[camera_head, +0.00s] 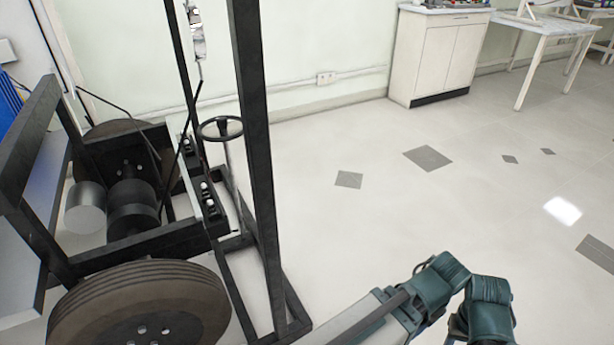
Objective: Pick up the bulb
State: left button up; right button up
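I cannot make out a bulb for certain in the head view. A small whitish-silver piece (197,35) hangs on the upper part of the black chassis rig (255,150), with a thin wire running down from it. It is too small to tell what it is. Teal and grey links of one of my arms show at the bottom right, in front of the rig. The fingers of that arm are not visible. My other arm does not show, and neither gripper is in view.
The rig fills the left side, with a large tyre (140,305), a steering wheel (220,128), a silver cylinder (85,208) and a panel of small controls (208,195). A white cabinet (435,55) and a table (545,27) stand at the back right. The middle floor is clear.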

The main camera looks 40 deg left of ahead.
aim_at(205, 191)
jog(key=i+l+z, duration=0.2)
jog(key=i+z, duration=0.15)
jog(key=i+l+z, duration=0.1)
jog(key=i+z, duration=0.25)
jog(key=i, duration=0.25)
jog(key=i+u, duration=0.25)
jog(key=i, duration=0.15)
jog(key=i+l+u, duration=0.1)
jog(key=i+u, duration=0.4)
jog(key=u, duration=0.2)
jog(key=i+u, duration=0.2)
jog(key=u, duration=0.2)
jog(key=i+u, duration=0.2)
jog(key=u, duration=0.15)
jog(key=i+l+u, duration=0.1)
jog(key=u, duration=0.3)
jog(key=i+u, duration=0.25)
jog(key=u, duration=0.2)
jog(key=i+l+u, duration=0.1)
jog(key=i+u, duration=0.15)
jog(key=u, duration=0.15)
jog(key=i+l+u, duration=0.15)
jog(key=u, duration=0.3)
jog(key=i+l+u, duration=0.3)
jog(key=u, duration=0.15)
jog(key=i+l+u, duration=0.25)
jog(key=l, duration=0.3)
jog(key=i+l+u, duration=0.15)
jog(key=i+l, duration=0.05)
jog(key=l, duration=0.05)
